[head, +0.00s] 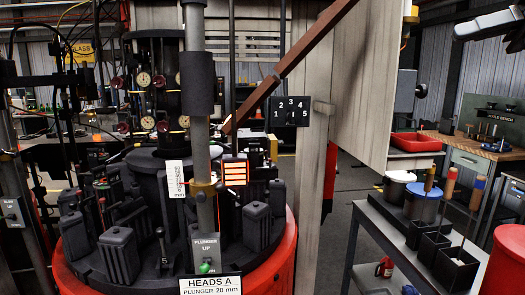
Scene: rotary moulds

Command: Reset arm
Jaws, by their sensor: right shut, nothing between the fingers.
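The round mould machine (268,267) with its red base stands at the left and centre, with several dark mould blocks (119,253) on its table. A grey post with a black sleeve (198,83) rises in front, by a plate marked PLUNGER UP (205,248). At the top right edge, a white and dark part looks like my right arm with its gripper (514,41). It is small and partly cut off by the frame. It appears shut and empty, high and well apart from the machine. My left gripper is not in view.
A brown bar (305,52) slants across the centre, above a black number plate (290,111). A cart (375,222) at right carries a blue-lidded pot (422,202) and black bins (455,270) with wooden-handled tools. A red tray (415,143) is behind. Some floor between machine and cart is clear.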

